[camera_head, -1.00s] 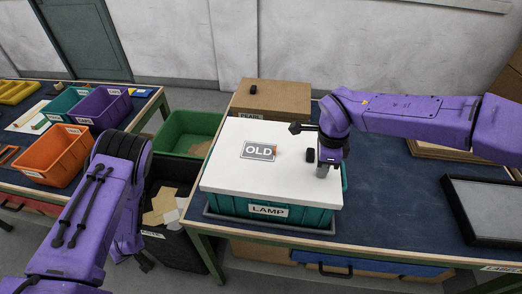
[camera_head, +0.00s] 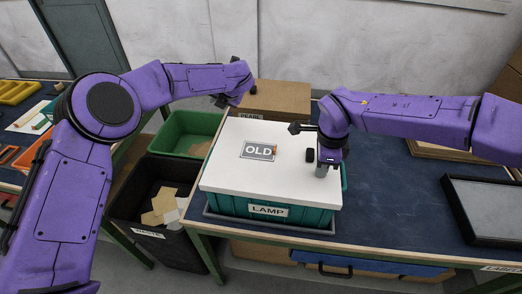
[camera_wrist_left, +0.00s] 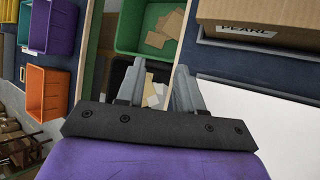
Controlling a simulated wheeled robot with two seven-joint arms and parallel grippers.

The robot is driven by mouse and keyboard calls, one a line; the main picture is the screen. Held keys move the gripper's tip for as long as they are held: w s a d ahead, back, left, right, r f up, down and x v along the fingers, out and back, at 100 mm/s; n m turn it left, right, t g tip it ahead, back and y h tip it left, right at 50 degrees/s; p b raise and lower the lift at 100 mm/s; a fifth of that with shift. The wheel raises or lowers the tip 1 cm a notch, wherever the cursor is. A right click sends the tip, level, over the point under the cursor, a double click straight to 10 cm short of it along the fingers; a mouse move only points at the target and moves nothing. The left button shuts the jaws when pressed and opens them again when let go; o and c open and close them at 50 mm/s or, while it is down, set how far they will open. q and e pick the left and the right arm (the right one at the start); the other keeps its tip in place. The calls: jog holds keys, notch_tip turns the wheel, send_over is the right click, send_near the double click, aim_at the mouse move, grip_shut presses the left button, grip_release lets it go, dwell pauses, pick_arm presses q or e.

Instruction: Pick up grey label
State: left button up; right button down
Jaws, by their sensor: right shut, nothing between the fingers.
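The grey label (camera_head: 253,158), printed OLD, lies on the white lid (camera_head: 225,179) of the teal LAMP crate (camera_head: 318,216). A small orange patch shows at its right edge. My right gripper (camera_head: 322,172) points down at the lid's right side, shut and empty, to the right of the label; whether it touches the lid I cannot tell. My left gripper is raised beyond the lid's far left corner, its fingers hard to make out in the head view. In the left wrist view the left gripper (camera_wrist_left: 160,68) is open and empty. The label is not in that view.
A cardboard box (camera_head: 283,97) stands behind the crate. A green bin (camera_head: 185,124) and a black bin (camera_head: 128,205) with paper scraps stand left of the table. A dark-framed grey tray (camera_head: 490,208) lies at the right. Blue table surface (camera_head: 395,200) between is clear.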

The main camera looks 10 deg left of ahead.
aim_at(275, 147)
pick_arm(q)
jog(key=s+d+r+n+g+h, duration=0.1)
jog(key=s+d+r+g+h, duration=0.25)
jog(key=s+d, duration=0.5)
jog(key=s+d+r+g+h, duration=0.25)
jog(key=s+d+r, duration=0.25)
jog(key=d, duration=0.6)
jog(key=f, duration=1.2)
jog(key=shift+w, duration=0.2)
grip_shut()
